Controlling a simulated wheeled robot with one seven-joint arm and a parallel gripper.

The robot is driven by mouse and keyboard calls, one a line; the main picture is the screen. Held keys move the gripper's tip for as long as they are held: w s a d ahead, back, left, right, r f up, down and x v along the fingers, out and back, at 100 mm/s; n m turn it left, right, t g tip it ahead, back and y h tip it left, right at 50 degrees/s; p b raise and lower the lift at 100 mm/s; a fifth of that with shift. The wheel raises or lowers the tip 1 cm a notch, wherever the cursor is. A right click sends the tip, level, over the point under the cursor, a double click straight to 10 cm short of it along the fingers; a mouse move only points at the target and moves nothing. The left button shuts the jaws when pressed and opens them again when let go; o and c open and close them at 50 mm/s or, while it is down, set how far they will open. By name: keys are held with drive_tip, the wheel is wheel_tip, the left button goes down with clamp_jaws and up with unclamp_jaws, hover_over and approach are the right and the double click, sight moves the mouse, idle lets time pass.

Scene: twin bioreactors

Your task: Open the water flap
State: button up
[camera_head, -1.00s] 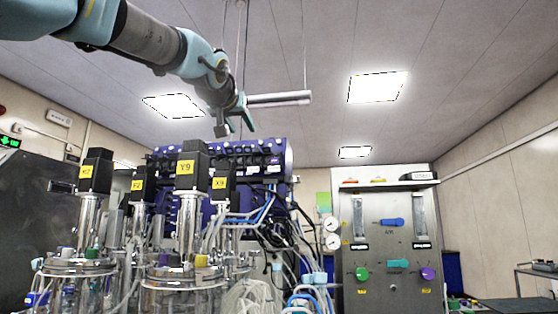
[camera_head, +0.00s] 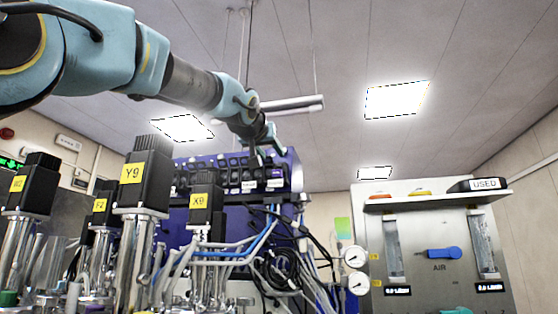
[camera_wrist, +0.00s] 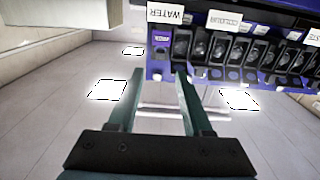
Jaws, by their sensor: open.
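The WATER label (camera_wrist: 170,13) is at the left end of the purple pump unit (camera_head: 236,165) in the wrist view, where the labels appear upside down. Beside this label is a dark flap-like module (camera_wrist: 181,46), with a purple-faced part (camera_wrist: 160,40) to its left. I cannot tell clearly whether the flap is open or shut. My gripper (camera_wrist: 160,72) is open and empty, its fingers pointing at this end of the unit. The right fingertip is near the dark module; contact cannot be told. In the head view my gripper (camera_head: 268,143) is at the unit's upper right.
Several similar dark modules stand in a row beside the COLOUR label (camera_wrist: 225,20). Black-topped bioreactor motors (camera_head: 147,175) stand in front of the unit at the left. Cables and tubes (camera_head: 270,260) hang below it. A grey gas panel (camera_head: 440,225) stands at the right.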

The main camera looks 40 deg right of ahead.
sight(279, 164)
drive_tip(key=p+x, duration=0.2)
drive_tip(key=x, duration=0.1)
drive_tip(key=p+x, duration=0.2)
drive_tip(key=x, duration=0.2)
drive_tip(key=shift+r, duration=0.25)
drive_tip(key=shift+w+d+f+p, duration=0.2)
drive_tip(key=shift+w+d+p, duration=0.15)
drive_tip(key=shift+d, duration=0.1)
drive_tip(key=shift+s, duration=0.1)
drive_tip(key=shift+c, duration=0.2)
clamp_jaws()
